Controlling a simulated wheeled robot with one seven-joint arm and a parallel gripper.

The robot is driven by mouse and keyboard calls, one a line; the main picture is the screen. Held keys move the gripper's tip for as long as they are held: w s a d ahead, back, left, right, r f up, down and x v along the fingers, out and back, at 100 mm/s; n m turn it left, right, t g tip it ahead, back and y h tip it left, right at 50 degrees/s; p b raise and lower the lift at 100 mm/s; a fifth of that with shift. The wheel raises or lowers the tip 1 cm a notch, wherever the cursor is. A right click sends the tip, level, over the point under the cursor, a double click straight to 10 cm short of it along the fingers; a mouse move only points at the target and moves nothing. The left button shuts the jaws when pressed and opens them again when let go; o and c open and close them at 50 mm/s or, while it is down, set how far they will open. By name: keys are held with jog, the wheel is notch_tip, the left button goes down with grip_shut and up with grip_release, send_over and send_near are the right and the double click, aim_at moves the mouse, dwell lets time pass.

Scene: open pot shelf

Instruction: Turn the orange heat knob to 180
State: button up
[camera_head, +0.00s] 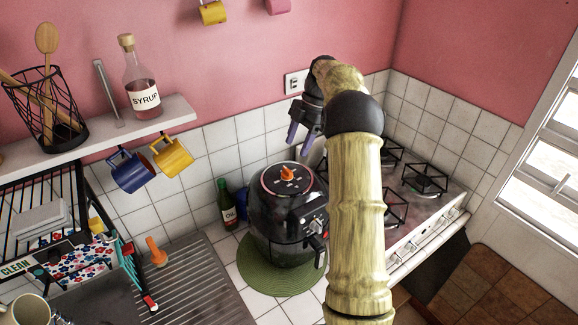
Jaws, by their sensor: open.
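The orange heat knob (287,172) sits on the middle of the top of a black air fryer (275,222). Its markings are too small to read. The air fryer stands on a round green mat (254,268) on the tiled counter. My gripper (298,139) is open and empty, with its fingers pointing down. In the picture it shows above and slightly right of the knob, apart from it. My arm, bamboo-like with dark joints, covers part of the view right of the air fryer.
A stove (420,195) with several burners stands at the right. A dark oil bottle (227,204) is left of the air fryer. A shelf (90,140) holds a syrup bottle (143,85); a blue mug (130,172) and a yellow mug (173,157) hang below it. A dish rack (62,205) stands at left.

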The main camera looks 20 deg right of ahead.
aim_at(287, 173)
jog(key=p+x, duration=0.3)
jog(key=x, duration=0.6)
jog(key=shift+d, duration=0.1)
jog(key=shift+c, duration=0.2)
jog(key=c, duration=0.9)
